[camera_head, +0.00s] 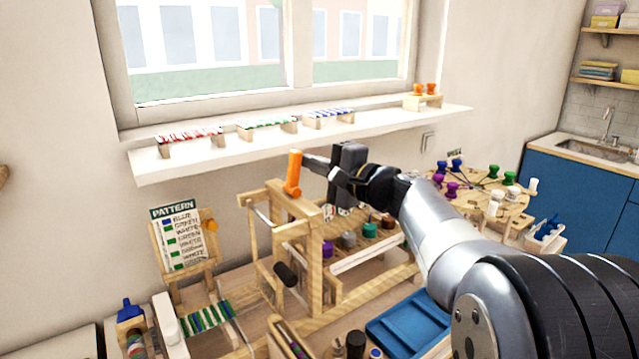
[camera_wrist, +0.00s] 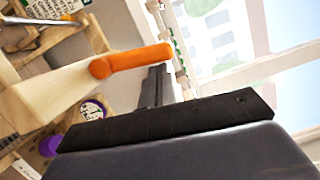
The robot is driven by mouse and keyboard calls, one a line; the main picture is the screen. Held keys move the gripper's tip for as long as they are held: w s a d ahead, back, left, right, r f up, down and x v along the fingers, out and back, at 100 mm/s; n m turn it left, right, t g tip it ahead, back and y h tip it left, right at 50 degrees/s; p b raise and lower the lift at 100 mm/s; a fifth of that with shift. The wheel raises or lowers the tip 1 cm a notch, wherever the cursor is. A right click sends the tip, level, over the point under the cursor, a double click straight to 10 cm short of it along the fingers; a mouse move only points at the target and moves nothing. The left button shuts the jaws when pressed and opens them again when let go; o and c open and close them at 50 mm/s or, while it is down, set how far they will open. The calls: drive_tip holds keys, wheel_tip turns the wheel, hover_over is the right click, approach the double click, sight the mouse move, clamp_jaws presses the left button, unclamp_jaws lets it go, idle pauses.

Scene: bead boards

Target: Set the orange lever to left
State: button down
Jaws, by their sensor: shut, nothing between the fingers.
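The orange lever (camera_head: 294,172) stands on top of a wooden frame (camera_head: 315,262) in the middle of the head view. Its handle points up and leans very slightly to the right. In the wrist view the lever (camera_wrist: 135,60) runs from the end of a wooden beam (camera_wrist: 50,95). My gripper (camera_head: 308,160) is shut and empty, at the right side of the lever near its upper part. In the wrist view the dark fingers (camera_wrist: 155,88) lie close beside the lever; I cannot tell whether they touch it.
A pattern card (camera_head: 183,238) stands on an easel at the left. Several colored spools sit on the rack behind the frame. A blue tray (camera_head: 408,322) lies in front. A white window shelf (camera_head: 290,148) runs behind my gripper. A round peg board (camera_head: 480,200) stands at the right.

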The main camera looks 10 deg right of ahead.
drive_tip(key=n+b, duration=0.1)
drive_tip(key=a+n+b, duration=0.1)
drive_tip(key=n, duration=0.1)
drive_tip(key=s+a+n+b, duration=0.1)
drive_tip(key=b, duration=0.1)
drive_tip(key=shift+a+r+g+h, duration=0.2)
drive_tip(key=shift+r+g+h, duration=0.1)
drive_tip(key=shift+r+g, duration=0.1)
drive_tip(key=shift+s+a+r+n+h+b, duration=0.1)
drive_tip(key=shift+s+a+n+h+b, duration=0.15)
drive_tip(key=shift+a+n+b, duration=0.5)
drive_tip(key=shift+s+a+r+n+h+b, duration=0.1)
drive_tip(key=shift+s+a+n+h+b, duration=0.15)
drive_tip(key=shift+n+b, duration=0.75)
drive_tip(key=shift+a+n+g+p, duration=0.1)
drive_tip(key=shift+n+g+p, duration=0.2)
drive_tip(key=shift+n, duration=0.05)
